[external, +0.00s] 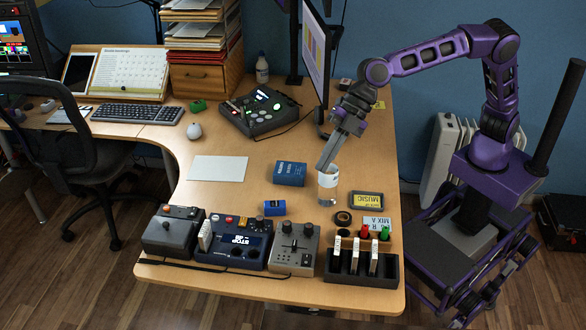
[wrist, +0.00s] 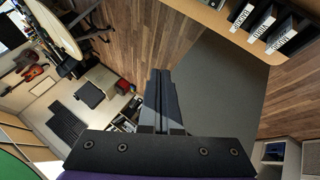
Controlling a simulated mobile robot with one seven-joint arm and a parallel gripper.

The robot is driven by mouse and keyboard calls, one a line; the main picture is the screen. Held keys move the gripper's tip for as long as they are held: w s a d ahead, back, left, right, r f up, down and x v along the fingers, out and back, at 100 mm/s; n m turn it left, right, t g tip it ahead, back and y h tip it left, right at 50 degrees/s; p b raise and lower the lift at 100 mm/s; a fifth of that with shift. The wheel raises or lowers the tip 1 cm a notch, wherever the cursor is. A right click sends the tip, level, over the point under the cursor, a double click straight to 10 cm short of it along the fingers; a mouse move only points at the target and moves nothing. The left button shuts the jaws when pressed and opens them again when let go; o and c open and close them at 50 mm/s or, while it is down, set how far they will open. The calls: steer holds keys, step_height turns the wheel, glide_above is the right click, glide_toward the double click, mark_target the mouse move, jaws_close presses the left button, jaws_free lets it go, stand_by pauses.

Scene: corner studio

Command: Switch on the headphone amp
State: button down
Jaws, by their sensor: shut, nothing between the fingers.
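No device in view carries a readable headphone amp label, so I cannot tell which one it is. My gripper (external: 323,167) is shut and empty, pointing down over the desk, behind these boxes. Its tips overlap the top of a white jar (external: 328,185); I cannot tell if they touch. The wrist view shows the closed fingers (wrist: 164,76) against floor and furniture.
A black rack (external: 362,274) with upright white pieces stands at the front right corner. A blue box (external: 290,173), a blue can (external: 274,208) and a yellow-black MUSIC case (external: 367,200) lie nearby. A monitor (external: 316,52) stands behind my gripper. White paper (external: 217,168) lies mid-desk.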

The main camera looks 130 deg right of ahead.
steer(key=d+f+m+g+y, duration=0.1)
steer(key=d+f+y, duration=0.1)
steer(key=f, duration=0.6)
steer(key=s+d+f+m+g+y, duration=0.1)
steer(key=d+f, duration=0.3)
steer(key=f, duration=0.5)
steer(key=shift+s+m+g+y, duration=0.2)
steer(key=shift+m+g+y, duration=0.1)
steer(key=shift+y, duration=0.5)
glide_above(306, 258)
steer(key=s+d, duration=0.1)
steer(key=s, duration=0.1)
steer(key=f, duration=0.7)
steer(key=shift+w+d+f, duration=0.15)
steer(key=shift+w+f, duration=0.1)
steer(key=shift+f, duration=0.15)
step_height(306, 258, down, 3)
steer(key=shift+s+d+f, duration=0.1)
steer(key=shift+d+f, duration=0.05)
steer(key=shift+f, duration=0.35)
steer(key=shift+b, duration=0.3)
